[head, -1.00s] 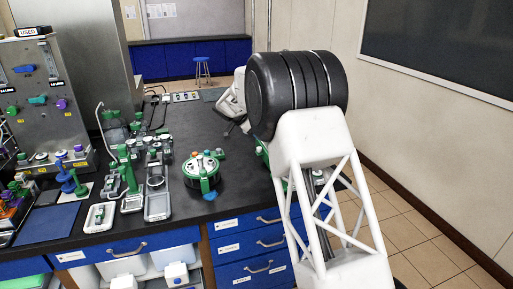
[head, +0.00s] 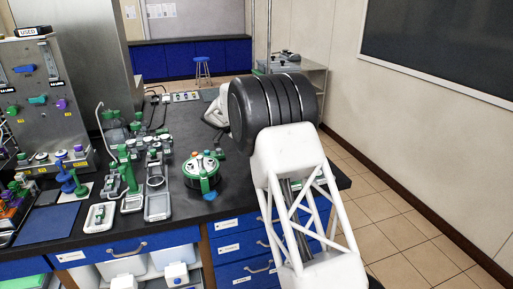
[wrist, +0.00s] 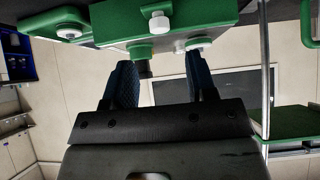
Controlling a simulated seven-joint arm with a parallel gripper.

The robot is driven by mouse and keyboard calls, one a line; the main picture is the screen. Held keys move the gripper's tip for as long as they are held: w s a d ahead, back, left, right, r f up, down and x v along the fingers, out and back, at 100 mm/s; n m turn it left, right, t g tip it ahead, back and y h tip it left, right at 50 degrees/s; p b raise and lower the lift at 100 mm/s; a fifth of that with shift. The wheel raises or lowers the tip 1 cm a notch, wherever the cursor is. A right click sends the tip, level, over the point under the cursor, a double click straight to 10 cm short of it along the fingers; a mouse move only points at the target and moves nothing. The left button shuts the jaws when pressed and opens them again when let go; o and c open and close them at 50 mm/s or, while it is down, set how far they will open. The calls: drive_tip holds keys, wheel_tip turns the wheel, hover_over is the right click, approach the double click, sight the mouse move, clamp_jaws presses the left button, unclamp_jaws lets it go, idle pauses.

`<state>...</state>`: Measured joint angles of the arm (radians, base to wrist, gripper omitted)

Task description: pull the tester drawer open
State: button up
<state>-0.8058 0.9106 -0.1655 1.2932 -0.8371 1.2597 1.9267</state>
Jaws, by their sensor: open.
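My gripper (wrist: 163,82) shows in the wrist view with two dark blue fingers apart and nothing between them. Its fingertips point toward a green fixture (wrist: 165,18) with white knobs; I cannot tell whether they touch it. In the head view my arm hides the gripper. Blue drawers are set in the bench front: a wide left one (head: 115,250) and a stack with an upper (head: 236,224), a middle (head: 238,246) and a lower drawer (head: 240,270). They look shut. Their labels are too small to read, so I cannot tell which is the tester drawer.
The black bench (head: 215,135) carries a round green-and-white device (head: 202,172), a metal tray (head: 157,200) and green-topped bottles at left. A grey shelf unit (head: 308,85) stands behind my arm. The floor (head: 400,215) at right is clear.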

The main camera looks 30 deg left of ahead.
drive_tip(key=shift+x, duration=3.55)
drive_tip(key=shift+s, duration=0.1)
clamp_jaws()
